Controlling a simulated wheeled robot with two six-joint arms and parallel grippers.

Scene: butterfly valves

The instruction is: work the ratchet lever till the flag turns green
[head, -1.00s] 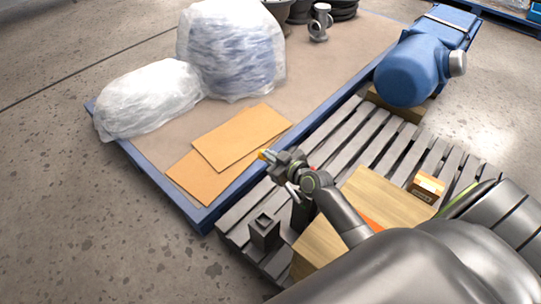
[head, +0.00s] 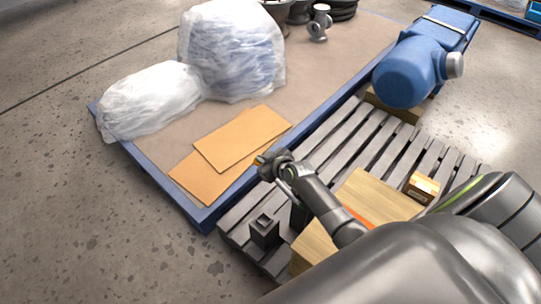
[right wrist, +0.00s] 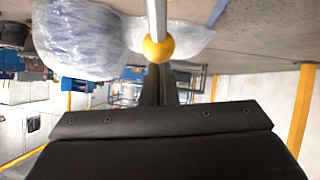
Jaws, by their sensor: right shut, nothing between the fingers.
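My right gripper (head: 268,164) is shut and empty, above the left end of the slatted pallet. In the right wrist view its dark fingers (right wrist: 159,84) lie together, and the yellow ball knob (right wrist: 158,48) of the lever shows at their tips. The lever's pale metal rod (right wrist: 156,15) runs up from the knob out of the picture. I cannot tell whether fingers and knob touch. In the head view a small yellow-orange tip (head: 259,162) shows beside the gripper. My arm hides most of the ratchet, and I cannot make out the flag's colour. My left gripper is not in view.
The grey slatted pallet (head: 345,140) carries a wooden board (head: 385,200), a small carton (head: 423,187) and a dark square block (head: 264,228). A blue motor (head: 405,70) stands at its far end. Beside it, a blue-edged platform holds cardboard sheets (head: 240,138) and wrapped bundles (head: 230,50).

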